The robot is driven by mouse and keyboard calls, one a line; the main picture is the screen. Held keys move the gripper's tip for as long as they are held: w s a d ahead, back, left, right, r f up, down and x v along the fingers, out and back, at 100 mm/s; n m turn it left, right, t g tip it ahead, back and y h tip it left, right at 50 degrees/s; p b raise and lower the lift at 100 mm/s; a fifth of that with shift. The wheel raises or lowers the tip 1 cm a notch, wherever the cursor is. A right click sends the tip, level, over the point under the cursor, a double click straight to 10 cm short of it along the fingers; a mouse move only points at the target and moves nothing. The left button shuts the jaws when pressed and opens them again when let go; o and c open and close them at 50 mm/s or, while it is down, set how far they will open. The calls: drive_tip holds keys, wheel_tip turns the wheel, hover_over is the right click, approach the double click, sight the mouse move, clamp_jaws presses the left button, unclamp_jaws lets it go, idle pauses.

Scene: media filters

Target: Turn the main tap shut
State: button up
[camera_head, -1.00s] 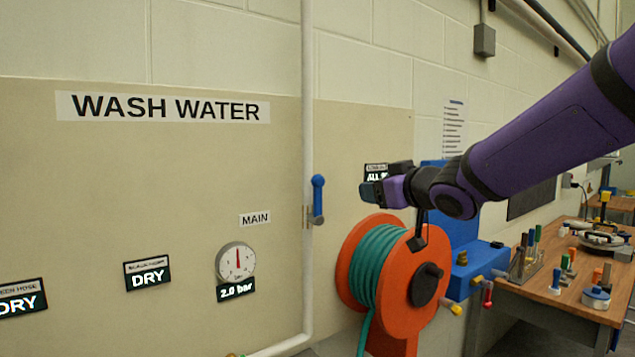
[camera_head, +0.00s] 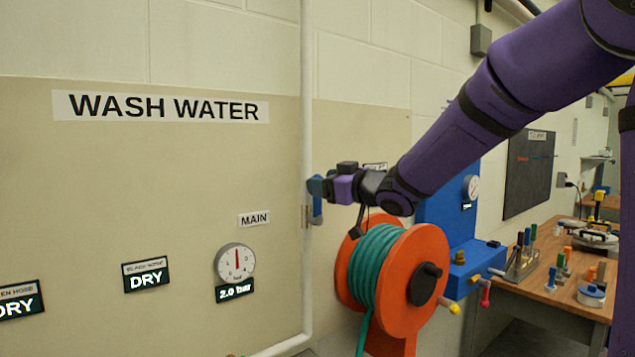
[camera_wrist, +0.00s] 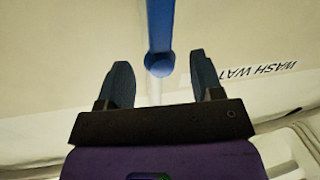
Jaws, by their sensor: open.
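The main tap is a blue lever (camera_head: 317,210) on the white vertical pipe, beside the MAIN label (camera_head: 254,218). It points up, along the pipe, and my gripper hides its upper part in the head view. My gripper (camera_head: 318,186) is at the lever's upper end. In the wrist view the blue lever (camera_wrist: 160,30) runs down from the top edge to a rounded end between my two fingers (camera_wrist: 160,85). The fingers are open, with a gap on each side of the lever. I cannot tell how deep the lever sits between them.
A gauge (camera_head: 235,263) above a 2.0 bar display is left of the white pipe (camera_head: 307,100). An orange hose reel (camera_head: 413,300) with green hose stands close below my arm. A bench (camera_head: 545,270) with tools is at the right.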

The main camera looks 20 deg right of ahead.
drive_tip(key=shift+x, duration=1.25)
drive_tip(key=shift+c, duration=0.3)
clamp_jaws()
drive_tip(key=shift+w, duration=0.1)
